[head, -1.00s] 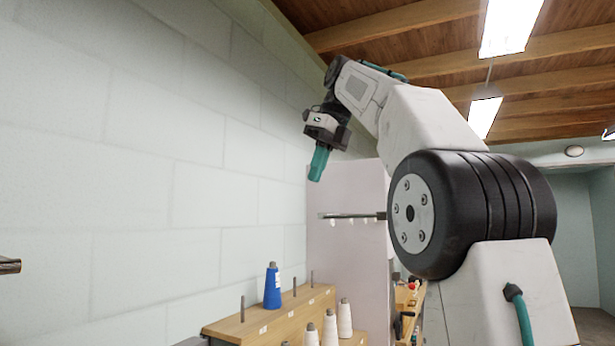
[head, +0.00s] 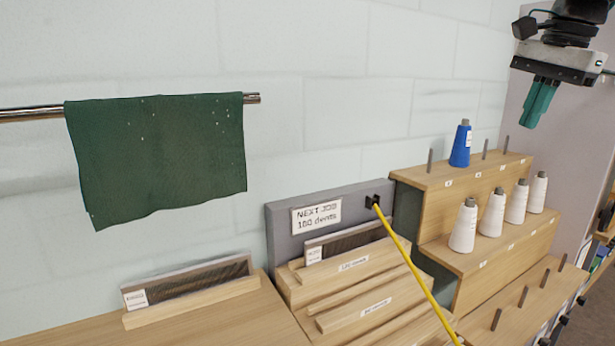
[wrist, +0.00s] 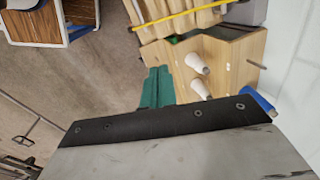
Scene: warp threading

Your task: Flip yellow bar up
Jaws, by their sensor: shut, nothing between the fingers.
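The yellow bar (head: 418,276) shows in the head view. Its upper end meets a dark bracket (head: 373,201) on a grey panel, and it slopes down to the right across a stepped wooden rack, its lower end out of frame. The bar also crosses the top of the wrist view (wrist: 185,14). My gripper (head: 536,108), with teal fingers, is shut and empty at the upper right of the head view. It hangs in the air right of the bar, apart from it; its teal fingers also show in the wrist view (wrist: 156,88).
A wooden stand (head: 440,203) holds a blue cone (head: 461,144) and several white cones (head: 464,226) between the bar and my gripper. A sign (head: 317,215) is on the grey panel (head: 280,232). A green cloth (head: 158,155) hangs from a rail at left.

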